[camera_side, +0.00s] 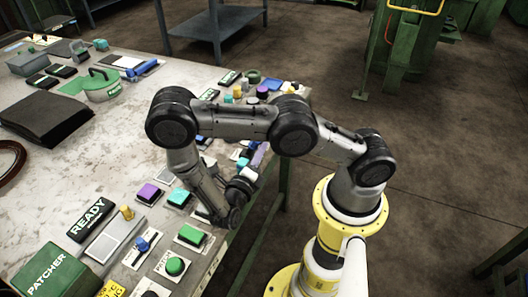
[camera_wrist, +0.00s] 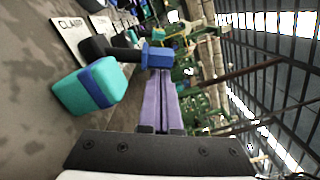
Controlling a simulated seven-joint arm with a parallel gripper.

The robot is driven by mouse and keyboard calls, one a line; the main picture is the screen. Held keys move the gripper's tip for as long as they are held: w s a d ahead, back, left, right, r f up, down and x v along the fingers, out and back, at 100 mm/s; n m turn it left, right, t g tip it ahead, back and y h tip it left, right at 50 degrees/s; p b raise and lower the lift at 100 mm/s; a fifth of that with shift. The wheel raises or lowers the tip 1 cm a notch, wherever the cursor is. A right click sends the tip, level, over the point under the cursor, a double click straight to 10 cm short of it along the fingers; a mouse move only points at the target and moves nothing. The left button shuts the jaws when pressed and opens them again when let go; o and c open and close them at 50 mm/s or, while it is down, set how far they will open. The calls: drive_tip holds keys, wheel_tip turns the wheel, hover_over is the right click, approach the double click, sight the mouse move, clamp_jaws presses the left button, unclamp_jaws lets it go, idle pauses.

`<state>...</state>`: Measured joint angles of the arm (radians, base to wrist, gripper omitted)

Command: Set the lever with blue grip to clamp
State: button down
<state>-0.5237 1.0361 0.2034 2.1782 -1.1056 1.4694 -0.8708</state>
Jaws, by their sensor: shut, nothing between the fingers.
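In the wrist view, a dark lever with a blue grip (camera_wrist: 157,57) sticks out from the panel on the left. A white plate marked CLAMP (camera_wrist: 73,36) lies beside its base. My gripper (camera_wrist: 159,78) has purple fingers pressed together with nothing between them. Their tips are right by the blue grip; I cannot tell whether they touch it. In the side view my gripper (camera_side: 260,151) is low over the right edge of the table. The lever is not clearly visible there, among small parts and my arm.
A teal block with a blue band (camera_wrist: 90,88) sits close to the lever in the wrist view. In the side view the table (camera_side: 120,165) carries several buttons and switches along its near edge, including a green button (camera_side: 175,266).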

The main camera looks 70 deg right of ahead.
drive_tip(key=shift+w+r+n, duration=0.35)
drive_tip(key=shift+n, duration=0.35)
drive_tip(key=n, duration=0.1)
drive_tip(key=w+n, duration=0.1)
drive_tip(key=shift+w+r+n, duration=0.15)
drive_tip(key=shift+r+n, duration=0.15)
drive_tip(key=shift+r, duration=0.1)
drive_tip(key=w+n, duration=0.2)
drive_tip(key=n, duration=0.1)
drive_tip(key=shift+r, duration=0.35)
drive_tip(key=shift+w+n, duration=0.25)
drive_tip(key=shift+n, duration=0.25)
drive_tip(key=shift+w, duration=0.75)
drive_tip(key=shift+w, duration=0.15)
